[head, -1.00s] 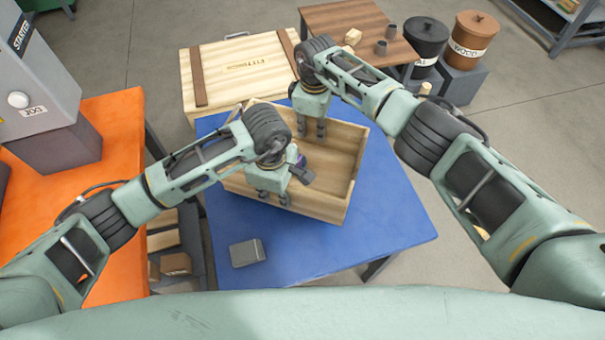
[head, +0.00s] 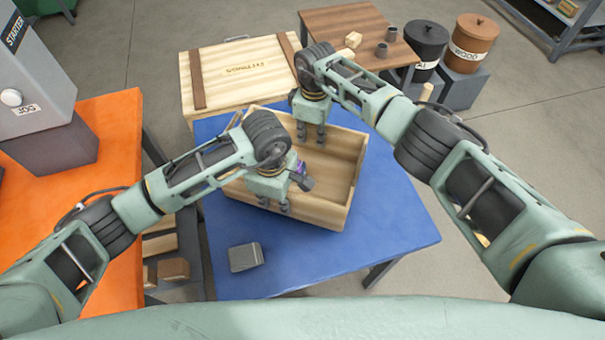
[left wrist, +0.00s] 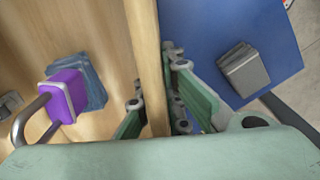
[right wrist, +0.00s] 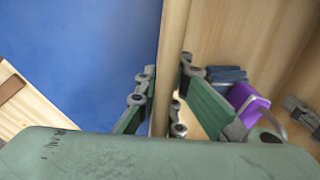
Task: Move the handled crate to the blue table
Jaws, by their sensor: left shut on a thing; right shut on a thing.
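The handled crate (head: 320,212) is an open wooden box over the blue table (head: 390,240). Whether its bottom touches the tabletop is hard to tell. My left gripper (head: 274,207) is shut on its near wall, and my right gripper (head: 310,138) is shut on its far wall. In the left wrist view the fingers (left wrist: 155,108) straddle the wall (left wrist: 148,50); in the right wrist view they (right wrist: 163,98) do the same. A purple padlock (left wrist: 66,95) and a blue item (left wrist: 90,80) lie inside. The crate's handles are not clearly visible.
A small grey block (head: 245,257) sits on the blue table's near left part. The table's right side is clear. A lidded wooden chest (head: 235,75) stands behind, a brown table (head: 345,22) beyond it, and an orange table (head: 115,240) on the left.

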